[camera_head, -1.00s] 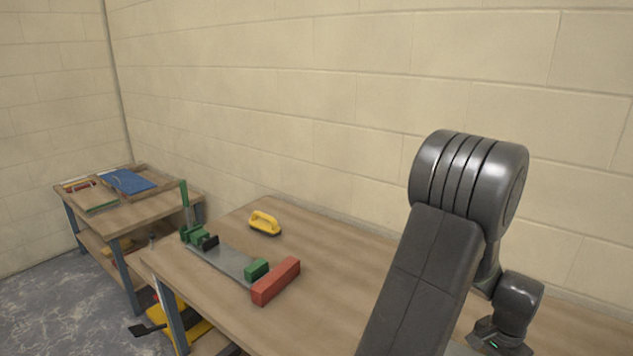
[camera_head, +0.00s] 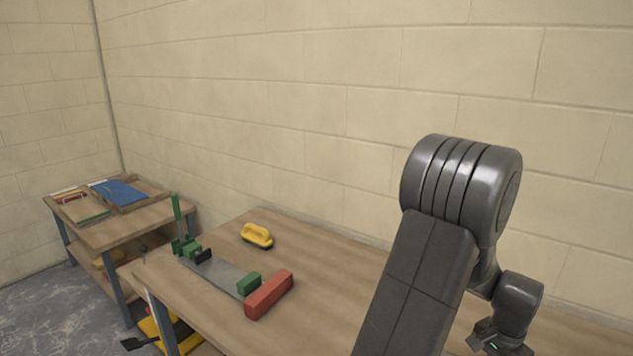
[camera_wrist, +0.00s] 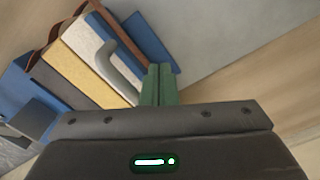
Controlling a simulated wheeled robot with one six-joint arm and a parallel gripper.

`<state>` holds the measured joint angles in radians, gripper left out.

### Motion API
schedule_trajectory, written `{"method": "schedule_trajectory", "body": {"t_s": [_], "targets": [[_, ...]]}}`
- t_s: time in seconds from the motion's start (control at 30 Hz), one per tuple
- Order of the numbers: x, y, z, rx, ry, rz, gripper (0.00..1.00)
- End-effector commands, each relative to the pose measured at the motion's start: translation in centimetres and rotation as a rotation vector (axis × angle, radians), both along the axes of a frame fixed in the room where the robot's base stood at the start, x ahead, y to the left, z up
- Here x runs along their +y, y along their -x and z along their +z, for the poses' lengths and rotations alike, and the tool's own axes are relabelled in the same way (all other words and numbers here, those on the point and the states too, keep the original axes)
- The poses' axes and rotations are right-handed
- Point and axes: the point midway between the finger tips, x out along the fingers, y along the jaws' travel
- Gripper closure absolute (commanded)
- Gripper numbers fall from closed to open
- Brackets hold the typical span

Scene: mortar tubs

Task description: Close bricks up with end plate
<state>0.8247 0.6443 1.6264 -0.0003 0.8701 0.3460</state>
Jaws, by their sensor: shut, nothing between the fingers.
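A red brick (camera_head: 269,294) lies on the near bench, against the right end of a grey metal plate (camera_head: 222,272) in the head view. A green block (camera_head: 248,283) stands at that end of the plate. Green clamp parts with an upright green lever (camera_head: 177,217) and a black piece (camera_head: 203,256) are at its left end. I cannot tell which part is the end plate. My gripper (camera_wrist: 158,82) shows in the wrist view with its two green fingers together and empty, away from the brick. In the head view its fingers are out of sight.
A yellow-handled tool (camera_head: 257,235) lies behind the plate. A second bench (camera_head: 115,226) at left carries a blue item (camera_head: 117,193) and trays. The wrist view shows a holder with blue, yellow and white slabs (camera_wrist: 88,70) beside the fingers. The block wall closes the back.

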Motion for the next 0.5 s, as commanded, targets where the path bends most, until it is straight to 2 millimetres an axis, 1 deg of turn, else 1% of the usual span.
{"method": "schedule_trajectory", "body": {"t_s": [0.03, 0.5], "targets": [[0.1, -0.1, 0.9, 0.000, 0.001, 0.000, 1.00], [1.0, -0.8, 5.4, 0.000, 0.001, 0.001, 1.00]]}}
